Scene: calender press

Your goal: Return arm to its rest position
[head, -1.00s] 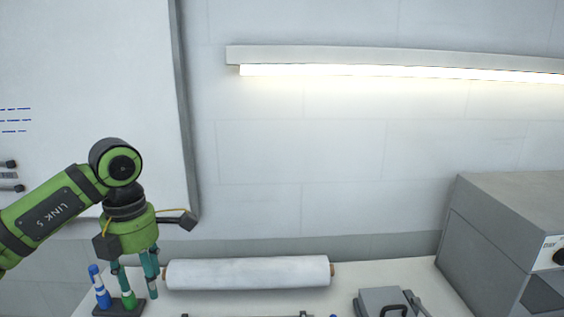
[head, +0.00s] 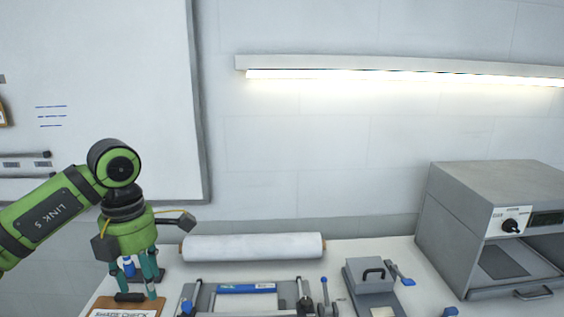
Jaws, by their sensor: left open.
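My left arm comes in from the left, bent at a green joint, with its gripper pointing down. The left gripper (head: 133,275) is open, its teal fingers apart, with nothing seen held between them. It hangs over or in front of the left end of the bench; its exact height cannot be told. A blue-and-white marker (head: 128,266) shows behind and between the fingers. My right gripper is not in view.
A white roll (head: 252,247) lies at the back of the bench. A press frame (head: 204,299), a grey block with a handle (head: 370,277) and a clipboard (head: 122,311) lie nearer. A grey oven-like machine (head: 455,225) stands right. A whiteboard (head: 100,90) hangs behind the arm.

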